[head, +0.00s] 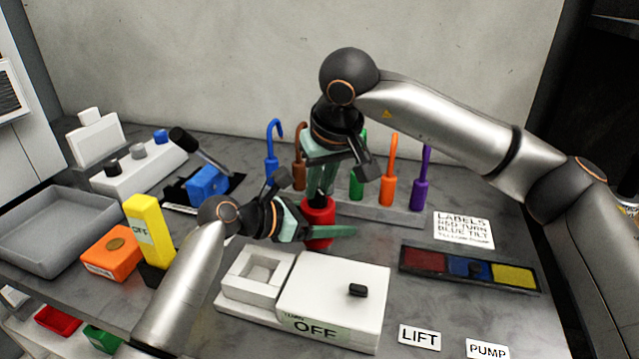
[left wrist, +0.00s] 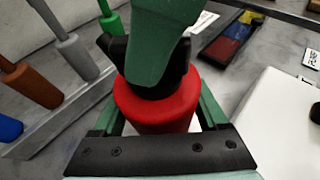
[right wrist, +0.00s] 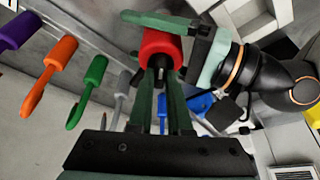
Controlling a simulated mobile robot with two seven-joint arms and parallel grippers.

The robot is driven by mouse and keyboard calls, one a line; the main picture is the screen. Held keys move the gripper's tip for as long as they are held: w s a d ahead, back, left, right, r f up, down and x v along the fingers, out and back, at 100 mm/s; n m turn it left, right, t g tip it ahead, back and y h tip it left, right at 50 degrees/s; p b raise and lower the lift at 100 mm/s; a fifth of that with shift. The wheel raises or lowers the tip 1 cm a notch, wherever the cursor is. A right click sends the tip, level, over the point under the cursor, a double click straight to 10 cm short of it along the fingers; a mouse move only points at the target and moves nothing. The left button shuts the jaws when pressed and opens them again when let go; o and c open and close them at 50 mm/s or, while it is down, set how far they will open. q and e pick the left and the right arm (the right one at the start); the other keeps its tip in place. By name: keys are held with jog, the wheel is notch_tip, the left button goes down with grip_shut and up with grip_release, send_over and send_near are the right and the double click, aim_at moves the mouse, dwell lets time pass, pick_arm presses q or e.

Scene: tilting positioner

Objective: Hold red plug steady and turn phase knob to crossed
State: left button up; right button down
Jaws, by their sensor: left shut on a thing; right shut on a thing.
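The red plug (head: 318,216) is a red cylinder that stands upright near the middle of the bench. It also shows in the left wrist view (left wrist: 155,108) and the right wrist view (right wrist: 160,46). My left gripper (head: 326,230) is shut around the red plug from the side, one green finger on each side. A dark knob (right wrist: 161,74) sits on the plug's top. My right gripper (head: 320,190) comes from above, its fingers shut on the dark knob. The fingers hide most of the knob, and I cannot tell its turned position.
Hooks with blue, brown, green, orange (head: 389,185) and purple (head: 421,195) handles stand in a rack close behind. A white box marked OFF (head: 335,290) is in front. A grey tray (head: 50,225), orange box (head: 112,252) and yellow block (head: 147,230) stand left.

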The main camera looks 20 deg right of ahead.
jog(key=m, duration=0.2)
jog(key=m+h, duration=0.1)
jog(key=m, duration=0.1)
jog(key=m+h, duration=0.1)
jog(key=m, duration=0.1)
jog(key=shift+a+r, duration=0.1)
jog(key=shift+a, duration=0.15)
jog(key=m+g+h, duration=0.1)
jog(key=m, duration=0.2)
jog(key=m+g+h, duration=0.1)
jog(key=m, duration=0.2)
jog(key=shift+w+a+m, duration=0.1)
jog(key=shift+w+m, duration=0.05)
jog(key=shift+m, duration=0.15)
jog(key=m+g, duration=0.1)
jog(key=m, duration=0.2)
jog(key=m+g+h, duration=0.1)
jog(key=m, duration=0.2)
jog(key=shift+w, duration=0.15)
jog(key=m+g, duration=0.2)
jog(key=m, duration=0.4)
jog(key=shift+w, duration=0.15)
jog(key=shift+m+g+y, duration=0.3)
jog(key=c, duration=0.8)
grip_release()
jog(key=shift+c, duration=0.2)
